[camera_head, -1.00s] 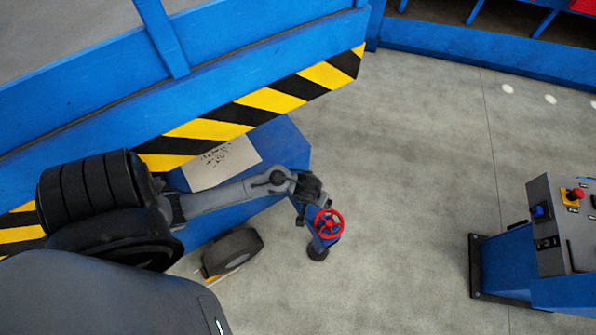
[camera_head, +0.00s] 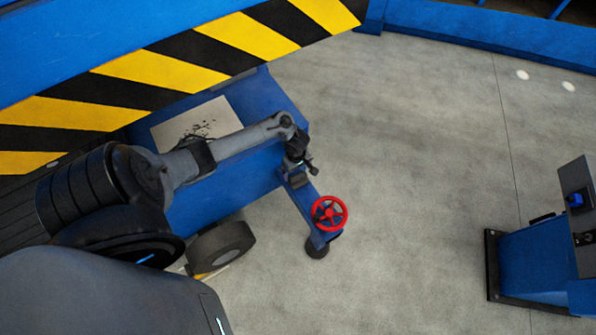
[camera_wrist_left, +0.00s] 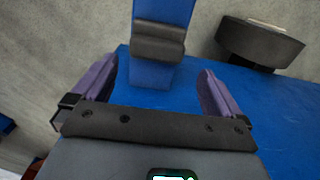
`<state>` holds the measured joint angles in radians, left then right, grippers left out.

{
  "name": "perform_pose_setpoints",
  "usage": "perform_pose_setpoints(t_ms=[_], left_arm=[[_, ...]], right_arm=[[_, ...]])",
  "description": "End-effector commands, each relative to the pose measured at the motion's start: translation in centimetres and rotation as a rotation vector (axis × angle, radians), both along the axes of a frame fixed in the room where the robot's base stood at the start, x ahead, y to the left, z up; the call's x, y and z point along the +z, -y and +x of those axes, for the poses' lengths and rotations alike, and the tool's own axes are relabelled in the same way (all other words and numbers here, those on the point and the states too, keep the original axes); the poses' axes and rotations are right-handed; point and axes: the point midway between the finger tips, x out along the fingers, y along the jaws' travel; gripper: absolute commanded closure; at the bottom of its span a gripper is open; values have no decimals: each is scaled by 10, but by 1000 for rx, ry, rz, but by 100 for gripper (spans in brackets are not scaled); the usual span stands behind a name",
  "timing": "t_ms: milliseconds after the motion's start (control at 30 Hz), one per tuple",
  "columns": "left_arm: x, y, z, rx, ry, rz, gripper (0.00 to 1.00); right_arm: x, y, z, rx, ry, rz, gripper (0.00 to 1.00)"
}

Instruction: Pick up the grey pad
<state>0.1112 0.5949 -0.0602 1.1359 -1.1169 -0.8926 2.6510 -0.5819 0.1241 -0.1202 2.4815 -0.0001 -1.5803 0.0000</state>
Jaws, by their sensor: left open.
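My left gripper (camera_head: 302,164) is at the end of my outstretched arm, above the blue drawbar near the trailer's front corner. In the left wrist view its two purple fingers (camera_wrist_left: 158,70) are spread apart with nothing between them. A dark grey block (camera_wrist_left: 158,42), which looks like the grey pad, lies across the blue bar just beyond the fingertips, apart from them. In the head view a small grey patch (camera_head: 298,180) on the bar below the gripper appears to be the same pad, partly hidden by the gripper. My right gripper is in neither view.
A red handwheel (camera_head: 329,213) stands on the bar's end, close to the gripper. A black wheel (camera_head: 221,246) is below the blue trailer; a light sheet (camera_head: 172,129) lies on top. A striped yellow-black beam (camera_head: 245,35) runs behind. A blue stand (camera_head: 540,262) is right; floor between is clear.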

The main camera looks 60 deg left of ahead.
Motion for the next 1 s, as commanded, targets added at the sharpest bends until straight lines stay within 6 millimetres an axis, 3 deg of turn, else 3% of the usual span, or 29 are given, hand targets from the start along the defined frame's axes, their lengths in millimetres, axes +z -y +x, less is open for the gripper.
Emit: perform_pose_setpoints(t_ms=[33, 333, 700, 1000], left_arm=[[-11, -1, 0, 1, 0, 1, 0], [-26, 0, 1, -2, 2, 2, 0], [-68, 3, 5, -2, 2, 3, 0], [-69, 3, 5, -3, 2, 3, 2]], right_arm=[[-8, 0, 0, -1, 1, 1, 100], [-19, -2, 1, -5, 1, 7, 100], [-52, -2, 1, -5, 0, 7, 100], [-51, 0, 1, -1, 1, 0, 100]])
